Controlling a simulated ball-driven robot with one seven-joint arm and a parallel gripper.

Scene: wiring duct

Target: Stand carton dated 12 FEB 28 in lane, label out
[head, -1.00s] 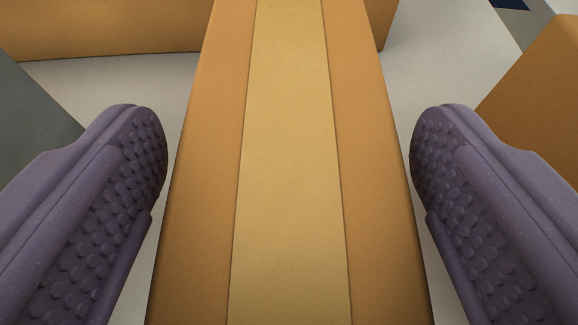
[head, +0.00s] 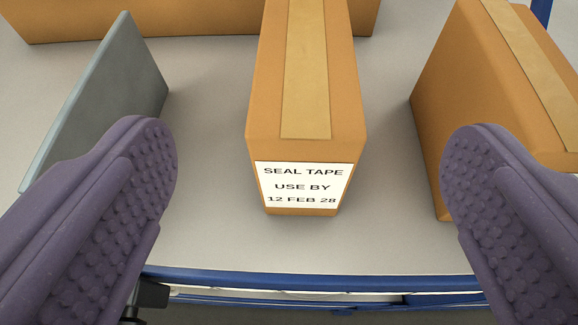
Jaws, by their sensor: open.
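The carton dated 12 FEB 28 (head: 305,150) stands upright on the grey shelf in the head view. Its white label (head: 303,187) reads SEAL TAPE, USE BY 12 FEB 28 and faces the shelf's front edge, toward me. A tan tape strip runs along its top. My gripper (head: 308,180) is open, with one purple, studded finger on each side of the carton. Clear gaps show between both fingers and the carton, and nothing is held.
A grey upright divider (head: 105,105) stands to the left. Another brown carton (head: 490,100) stands to the right, and a further one (head: 190,15) lies across the back. The shelf (head: 210,225) has bare room on either side of the labelled carton. A blue edge (head: 320,281) runs along the front.

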